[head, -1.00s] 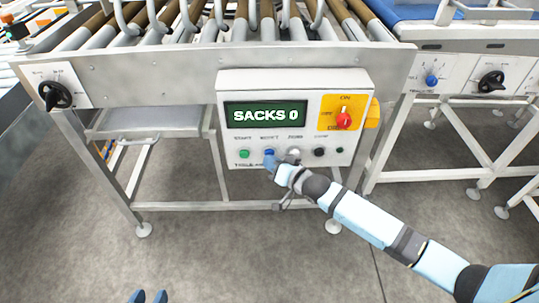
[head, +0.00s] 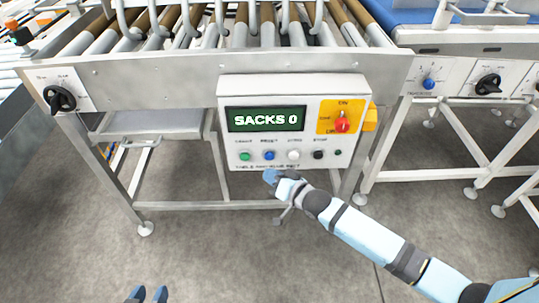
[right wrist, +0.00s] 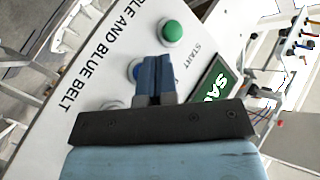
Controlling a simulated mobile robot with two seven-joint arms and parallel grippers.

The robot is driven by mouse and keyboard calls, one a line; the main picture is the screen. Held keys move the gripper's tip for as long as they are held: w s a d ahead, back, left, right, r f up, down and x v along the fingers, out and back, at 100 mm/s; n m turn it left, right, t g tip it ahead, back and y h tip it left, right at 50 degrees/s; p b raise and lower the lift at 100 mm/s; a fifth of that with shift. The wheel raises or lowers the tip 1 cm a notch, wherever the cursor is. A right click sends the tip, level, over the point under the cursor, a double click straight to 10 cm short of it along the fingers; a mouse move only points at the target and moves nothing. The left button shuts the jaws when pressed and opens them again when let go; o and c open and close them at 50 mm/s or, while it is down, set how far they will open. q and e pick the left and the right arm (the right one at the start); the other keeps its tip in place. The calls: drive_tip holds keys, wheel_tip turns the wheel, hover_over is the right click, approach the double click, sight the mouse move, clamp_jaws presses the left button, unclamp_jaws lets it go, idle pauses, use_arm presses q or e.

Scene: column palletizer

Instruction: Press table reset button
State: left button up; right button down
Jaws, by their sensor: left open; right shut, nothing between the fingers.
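A white control box (head: 225,90) with a dark green screen (head: 266,119) reading "SACKS 0" is on the conveyor frame. Its lower row has a green button (head: 245,156), a blue button (head: 270,155) whose small label looks like "RESET", a white button (head: 293,155) and a black button (head: 318,155). My right gripper (head: 269,175) is shut and empty, just below the blue button in the picture and apart from it. In the right wrist view, the shut fingers (right wrist: 155,75) partly cover the blue button (right wrist: 137,71); the green button (right wrist: 172,31) is clear. My left gripper (head: 149,294) is open at the bottom edge.
A red knob (head: 342,124) on a yellow plate is on the box's right side. A roller conveyor (head: 260,35) runs behind. A black knob (head: 60,99) is at the left and a blue knob (head: 428,84) at the right. The floor in front is free.

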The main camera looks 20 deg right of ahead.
drive_tip(key=s, duration=0.1)
drive_tip(key=s+p, duration=0.1)
drive_tip(key=s, duration=0.1)
drive_tip(key=shift+a, duration=0.4)
idle(0.5)
